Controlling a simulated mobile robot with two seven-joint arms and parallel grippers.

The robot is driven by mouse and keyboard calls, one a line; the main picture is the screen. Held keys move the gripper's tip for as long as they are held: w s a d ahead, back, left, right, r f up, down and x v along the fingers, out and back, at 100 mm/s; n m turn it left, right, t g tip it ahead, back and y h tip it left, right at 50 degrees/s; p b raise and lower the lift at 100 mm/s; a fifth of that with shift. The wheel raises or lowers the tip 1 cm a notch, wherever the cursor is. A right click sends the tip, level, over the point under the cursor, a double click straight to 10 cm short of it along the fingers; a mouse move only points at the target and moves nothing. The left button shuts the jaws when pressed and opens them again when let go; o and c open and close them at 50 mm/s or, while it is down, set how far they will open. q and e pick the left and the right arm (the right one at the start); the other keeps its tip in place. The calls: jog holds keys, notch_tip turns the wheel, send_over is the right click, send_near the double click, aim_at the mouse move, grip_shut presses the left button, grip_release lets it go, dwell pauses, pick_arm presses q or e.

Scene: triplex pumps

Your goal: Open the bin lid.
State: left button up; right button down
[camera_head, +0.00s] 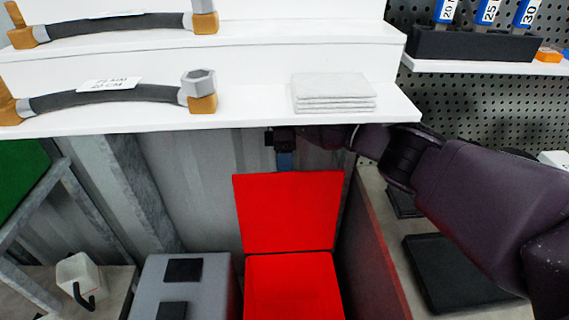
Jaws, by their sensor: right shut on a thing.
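The red bin (292,285) stands at the bottom centre, below the white shelves. Its red lid (288,212) is raised and stands steeply up at the back of the bin, meeting it along a dark line. My right gripper (285,161) is at the top edge of the lid, just under the lower shelf. It is shut on the lid's edge; the fingertips are small and partly hidden there. The flat red below shows no clear depth. My left gripper is out of view.
The lower white shelf (250,115) hangs close above my right gripper and holds folded cloths (333,92) and a hose (108,95). A grey box (182,285) stands left of the bin. A reddish panel (375,250) stands right of it.

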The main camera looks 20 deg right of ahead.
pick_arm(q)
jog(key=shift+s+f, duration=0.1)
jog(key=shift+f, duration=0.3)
pick_arm(e)
jog(key=f, duration=0.1)
jog(key=s+f, duration=0.1)
jog(key=f, duration=0.1)
jog(key=shift+a+f+g, duration=0.2)
jog(key=shift+g, duration=0.1)
jog(key=c, duration=1.6)
grip_release()
jog(key=shift+o, duration=1.4)
jog(key=shift+w+f, duration=0.1)
jog(key=shift+w, duration=0.1)
jog(key=shift+o, duration=0.8)
jog(key=shift+w, duration=0.2)
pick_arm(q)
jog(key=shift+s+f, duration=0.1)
pick_arm(e)
jog(key=shift+r, duration=0.75)
jog(key=shift+d+r, duration=0.1)
jog(key=shift+r, duration=0.05)
